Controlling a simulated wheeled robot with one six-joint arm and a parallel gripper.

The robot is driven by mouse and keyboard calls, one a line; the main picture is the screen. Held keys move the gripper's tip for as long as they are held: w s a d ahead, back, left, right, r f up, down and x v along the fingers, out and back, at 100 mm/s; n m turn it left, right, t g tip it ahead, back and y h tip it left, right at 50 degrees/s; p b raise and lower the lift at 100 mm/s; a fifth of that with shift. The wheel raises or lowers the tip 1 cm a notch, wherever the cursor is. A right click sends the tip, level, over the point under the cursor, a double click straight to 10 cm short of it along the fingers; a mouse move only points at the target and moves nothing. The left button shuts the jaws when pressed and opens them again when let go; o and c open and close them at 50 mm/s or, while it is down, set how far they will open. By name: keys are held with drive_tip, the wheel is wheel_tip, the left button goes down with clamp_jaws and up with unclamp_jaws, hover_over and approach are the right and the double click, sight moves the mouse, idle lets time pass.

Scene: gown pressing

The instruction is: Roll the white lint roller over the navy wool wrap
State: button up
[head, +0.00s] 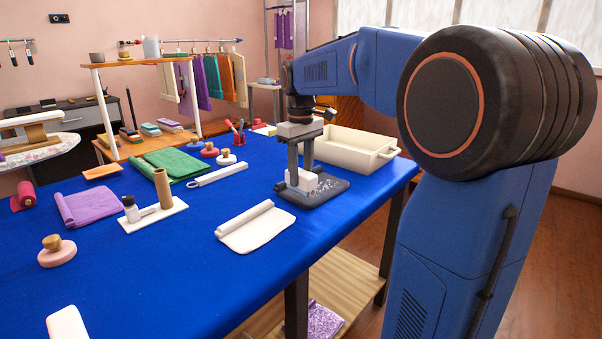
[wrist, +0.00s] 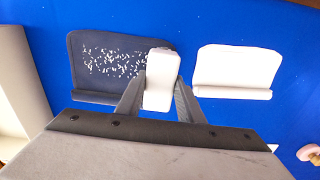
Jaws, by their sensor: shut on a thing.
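The navy wool wrap (head: 328,194) lies flat on the blue table, dark with many white lint specks. In the wrist view the wrap (wrist: 88,78) is at left, its specks across the upper middle and right. My gripper (head: 301,178) points down over the wrap and is shut on a white block-like thing (head: 306,181), which appears to be the lint roller. In the wrist view this white roller (wrist: 162,72) sits between my fingers (wrist: 160,98), over the wrap's right edge. I cannot tell whether it touches the cloth.
A white cloth with a rolled edge (head: 256,230) lies beside the wrap. A cream bin (head: 347,150) stands behind it. A white board (head: 152,215) with a bottle and brown cylinder, purple cloth (head: 90,207) and green cloth (head: 172,164) lie left.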

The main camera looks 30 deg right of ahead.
drive_tip(key=shift+f, duration=0.85)
idle(0.5)
idle(0.3)
drive_tip(key=shift+w+d+r, duration=0.1)
drive_tip(key=shift+w+d, duration=0.15)
drive_tip(key=shift+d, duration=0.45)
drive_tip(key=shift+w+d+f, duration=0.1)
drive_tip(key=shift+w+d, duration=0.1)
drive_tip(key=shift+d, duration=0.55)
drive_tip(key=shift+w+d+r, duration=0.1)
drive_tip(key=shift+w+d, duration=0.15)
drive_tip(key=shift+d, duration=0.45)
drive_tip(key=shift+w+d, duration=0.2)
drive_tip(key=shift+d, duration=0.5)
drive_tip(key=shift+w+d, duration=0.25)
drive_tip(key=shift+d, duration=0.5)
drive_tip(key=shift+w+d, duration=0.2)
drive_tip(key=shift+d, duration=0.5)
drive_tip(key=shift+w+d, duration=0.25)
drive_tip(key=shift+d, duration=0.45)
drive_tip(key=shift+w+d, duration=0.2)
drive_tip(key=shift+d, duration=0.55)
drive_tip(key=shift+w+d, duration=0.25)
drive_tip(key=shift+d, duration=0.45)
